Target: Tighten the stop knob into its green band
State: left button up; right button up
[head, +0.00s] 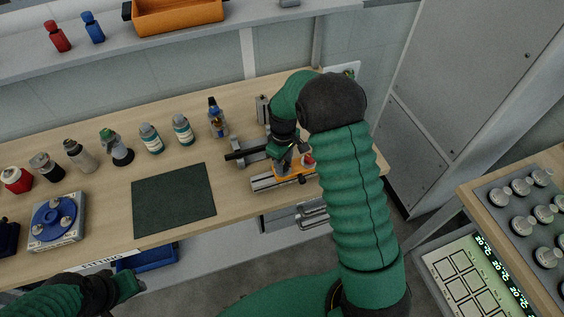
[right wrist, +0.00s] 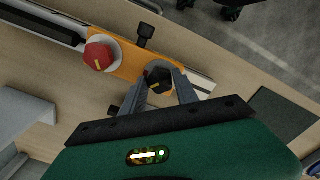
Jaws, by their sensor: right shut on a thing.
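My right gripper (head: 287,168) reaches down to an orange carriage (head: 298,173) on a pale rail (head: 264,183) at the right of the bench. In the right wrist view my right gripper (right wrist: 160,84) has its two fingers shut on the black knob (right wrist: 157,78), one on each side. The knob has a yellow pointer line. A red knob (right wrist: 100,55), also with a yellow line, sits on the carriage to its left. I cannot make out a green band; fingers cover part of the black knob's surround. My left gripper (head: 126,284) is at the lower left, its jaws unclear.
A dark green mat (head: 174,200) lies left of the rail. Several bottles (head: 151,138) stand along the bench, with a blue round fixture (head: 56,218) at the left. A grey cabinet (head: 455,75) stands at the right. A small black knob (right wrist: 145,31) stands at the carriage's edge.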

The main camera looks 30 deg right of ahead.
jog(key=shift+w+a+r, duration=0.1)
jog(key=shift+w+a, duration=0.1)
jog(key=shift+a, duration=0.05)
grip_shut()
jog(key=shift+d, duration=0.25)
jog(key=shift+d+r+m+p, duration=0.15)
jog(key=shift+m+p, duration=0.2)
jog(key=shift+m, duration=0.65)
jog(key=shift+a, duration=0.25)
jog(key=o, duration=0.9)
grip_release()
pick_arm(q)
jog(key=shift+d+r, duration=0.25)
jog(key=shift+r, duration=0.1)
pick_arm(e)
jog(key=o, duration=0.3)
jog(key=shift+d+f, duration=0.15)
jog(key=shift+f, duration=0.1)
pick_arm(q)
jog(key=shift+f+b, duration=0.75)
pick_arm(e)
notch_tip(320, 180, up, 17)
jog(key=shift+w+f, duration=0.1)
